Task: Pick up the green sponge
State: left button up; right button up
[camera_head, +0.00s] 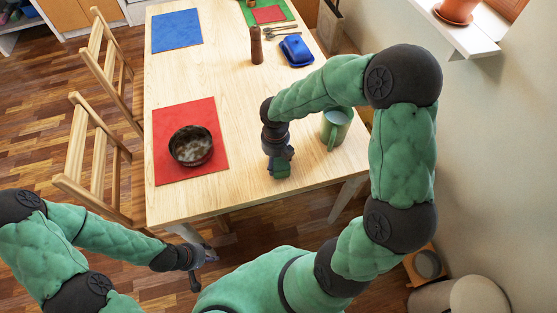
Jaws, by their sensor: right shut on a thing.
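The green sponge (281,170) is a small dark green block near the front edge of the wooden table (245,190). My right gripper (280,160) points down over the table and is shut on the sponge. The gripper's dark body covers part of the sponge from above. I cannot tell whether the sponge touches the table or is slightly raised. My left gripper (204,268) is low in front of the table, over the floor, far from the sponge. Its fingers look spread apart and nothing shows between them.
A green mug (335,128) stands close to the right of my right gripper. A dark bowl (190,146) sits on a red mat (210,175) at the left. A pepper mill (256,45) and a blue butter dish (296,50) stand farther back. The table's middle is clear.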

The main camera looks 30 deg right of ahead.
jog(key=shift+r+p, duration=0.5)
jog(key=shift+r, duration=0.15)
notch_tip(320, 180, up, 2)
jog(key=shift+r+p, duration=0.1)
jog(key=shift+p, duration=0.7)
jog(key=w+a+r+p, duration=0.5)
jog(key=w+a+r, duration=0.4)
jog(key=w, duration=0.2)
jog(key=shift+r, duration=0.2)
jog(key=shift+d, duration=0.1)
jog(key=shift+c, duration=1.3)
